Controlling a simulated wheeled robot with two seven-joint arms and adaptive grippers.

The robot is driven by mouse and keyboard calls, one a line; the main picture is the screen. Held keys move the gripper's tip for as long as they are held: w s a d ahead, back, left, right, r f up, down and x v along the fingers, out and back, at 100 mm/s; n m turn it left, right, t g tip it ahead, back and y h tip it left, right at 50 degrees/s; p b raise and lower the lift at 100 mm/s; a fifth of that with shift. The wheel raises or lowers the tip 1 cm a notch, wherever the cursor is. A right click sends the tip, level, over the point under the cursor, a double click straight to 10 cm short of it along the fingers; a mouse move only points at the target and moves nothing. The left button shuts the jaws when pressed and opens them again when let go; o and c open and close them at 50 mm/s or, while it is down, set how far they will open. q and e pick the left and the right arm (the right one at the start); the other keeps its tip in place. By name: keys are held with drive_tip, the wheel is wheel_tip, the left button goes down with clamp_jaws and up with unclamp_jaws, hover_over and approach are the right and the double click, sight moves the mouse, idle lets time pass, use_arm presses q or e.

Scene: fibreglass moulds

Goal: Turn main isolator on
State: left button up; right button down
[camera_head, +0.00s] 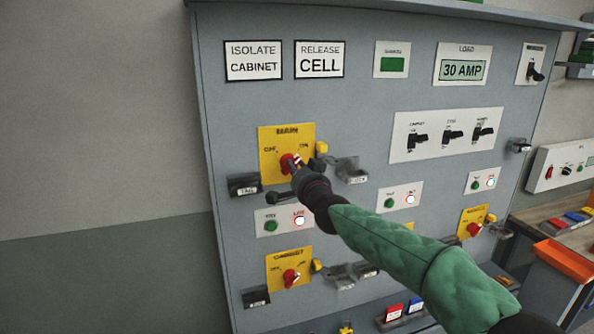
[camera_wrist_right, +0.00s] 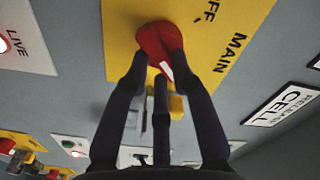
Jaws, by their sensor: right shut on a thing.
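The main isolator is a red rotary handle (camera_head: 289,163) on a yellow plate (camera_head: 270,172) at the upper left of the grey panel. My right gripper (camera_head: 300,170) reaches it from the lower right. In the right wrist view the red handle (camera_wrist_right: 160,45) has a white pointer mark, and "OFF" and "MAIN" show on the yellow plate (camera_wrist_right: 212,15). The dark fingers of my right gripper (camera_wrist_right: 160,70) are shut on the handle, on both sides of it. In the head view the gripper partly hides the handle, so its exact setting is hard to read. My left gripper is not in view.
A second yellow plate marked cabinet (camera_head: 275,262) with a red handle (camera_head: 291,278) sits below. Another yellow isolator (camera_head: 474,221) is at the right. Metal hasps (camera_head: 350,170) stick out beside the plates. An orange bin (camera_head: 565,262) stands at the right.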

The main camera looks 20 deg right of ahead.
drive_tip(key=c, duration=1)
unclamp_jaws()
drive_tip(key=shift+c, duration=0.2)
drive_tip(key=shift+s, duration=0.15)
drive_tip(key=s, duration=1.1)
drive_tip(key=shift+s+d, duration=0.2)
drive_tip(key=shift+s, duration=0.15)
drive_tip(key=shift+f, duration=0.1)
